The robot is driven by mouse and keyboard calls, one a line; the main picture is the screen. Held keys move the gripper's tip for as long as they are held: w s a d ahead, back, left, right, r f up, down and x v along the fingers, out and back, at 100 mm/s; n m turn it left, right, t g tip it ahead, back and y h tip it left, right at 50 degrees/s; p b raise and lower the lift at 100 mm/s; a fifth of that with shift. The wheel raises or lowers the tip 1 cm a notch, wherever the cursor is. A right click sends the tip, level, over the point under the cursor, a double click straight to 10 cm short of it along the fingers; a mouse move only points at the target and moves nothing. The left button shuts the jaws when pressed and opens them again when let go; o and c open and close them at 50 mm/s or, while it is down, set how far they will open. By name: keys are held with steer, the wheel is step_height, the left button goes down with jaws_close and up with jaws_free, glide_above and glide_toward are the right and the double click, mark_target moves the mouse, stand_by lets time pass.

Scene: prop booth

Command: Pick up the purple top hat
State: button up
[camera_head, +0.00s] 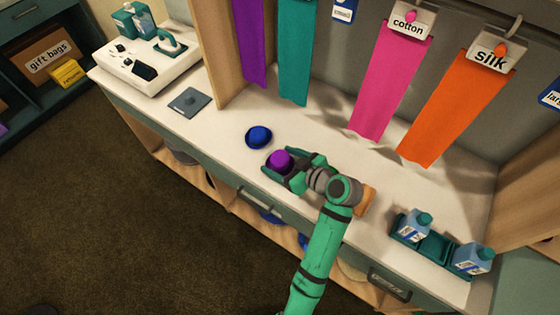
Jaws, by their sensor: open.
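The purple top hat (280,160) is on the white counter, with its rounded purple crown showing between the fingers of my gripper (281,165). The fingers are open, one on each side of the hat. The hat's lower part is hidden by the fingers, so I cannot tell whether they touch it. My green arm reaches in from the bottom of the view.
A blue hat (258,137) sits close by, up and left of my gripper. A grey plate (189,102) and a white device (148,67) lie farther left. A teal bottle tray (433,247) stands at right. Coloured cloths, including an orange one (452,105), hang behind.

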mark_target(278, 155)
steer(key=x, duration=0.5)
steer(key=shift+w+d+r, duration=0.1)
steer(key=shift+w+d, duration=0.1)
steer(key=shift+w, duration=0.05)
steer(key=shift+c, duration=0.6)
steer(key=c, duration=1)
steer(key=shift+r, duration=0.6)
step_height(278, 155, up, 2)
steer(key=shift+d+r, duration=0.1)
steer(key=shift+r, duration=0.05)
steer(key=s+r, duration=0.4)
steer(key=r, duration=0.1)
steer(key=shift+s+d+r, duration=0.15)
steer(key=shift+s+d, duration=0.15)
steer(key=shift+d, duration=0.05)
steer(key=s+r, duration=0.1)
steer(key=s, duration=0.2)
steer(key=s+r, duration=0.1)
steer(key=s, duration=0.2)
steer(key=s+d+r, duration=0.1)
steer(key=s+r, duration=0.1)
steer(key=s, duration=0.1)
steer(key=shift+s+r, duration=0.1)
steer(key=shift+s, duration=0.1)
